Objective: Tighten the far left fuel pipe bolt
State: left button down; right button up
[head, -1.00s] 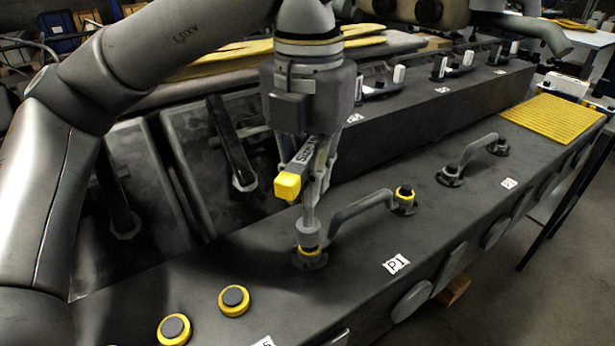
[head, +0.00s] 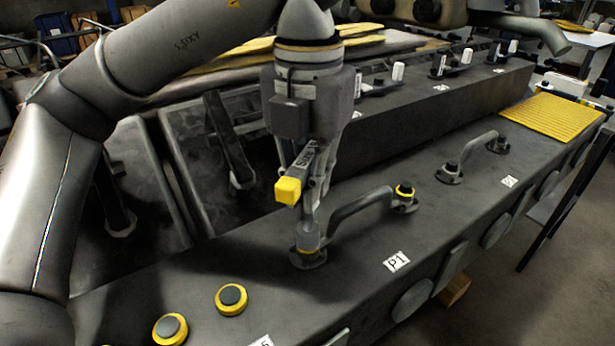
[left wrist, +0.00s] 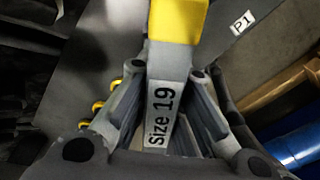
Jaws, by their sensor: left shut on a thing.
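My left gripper (head: 318,190) is shut on a grey tool (head: 306,160) with a yellow end block (head: 288,190). In the left wrist view, the tool (left wrist: 163,110) lies between the fingers and reads "Size 19". Its socket end (head: 308,235) points down and sits over a bolt with a yellow ring (head: 306,250), which it mostly covers. This bolt is at the near left foot of the curved fuel pipe (head: 350,207), beside the P1 label (head: 396,261). The pipe's other foot has a dark bolt with a yellow ring (head: 404,190).
Two yellow-ringed round caps (head: 231,299) stand on the block at the near left. Another curved pipe (head: 475,150) and a yellow ribbed pad (head: 551,119) lie farther right. A raised dark ledge (head: 430,115) runs behind the tool.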

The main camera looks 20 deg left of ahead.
pick_arm(q)
jog(key=shift+d+m, duration=0.1)
jog(key=shift+m, duration=0.7)
jog(key=m+p, duration=0.1)
jog(key=m, duration=0.2)
jog(key=shift+m+p, duration=0.3)
jog(key=shift+p, duration=0.05)
jog(key=m+p, duration=0.1)
jog(key=m, duration=0.4)
jog(key=shift+m, duration=0.3)
jog(key=m+p, duration=0.1)
jog(key=m, duration=0.6)
jog(key=shift+p, duration=0.3)
jog(key=m, duration=0.5)
jog(key=shift+f+p, duration=0.1)
jog(key=shift+p, duration=0.2)
pick_arm(e)
jog(key=r, duration=0.4)
jog(key=shift+s+d+r, duration=0.1)
jog(key=shift+d+r, duration=0.05)
jog(key=shift+d, duration=0.2)
jog(key=shift+d, duration=0.25)
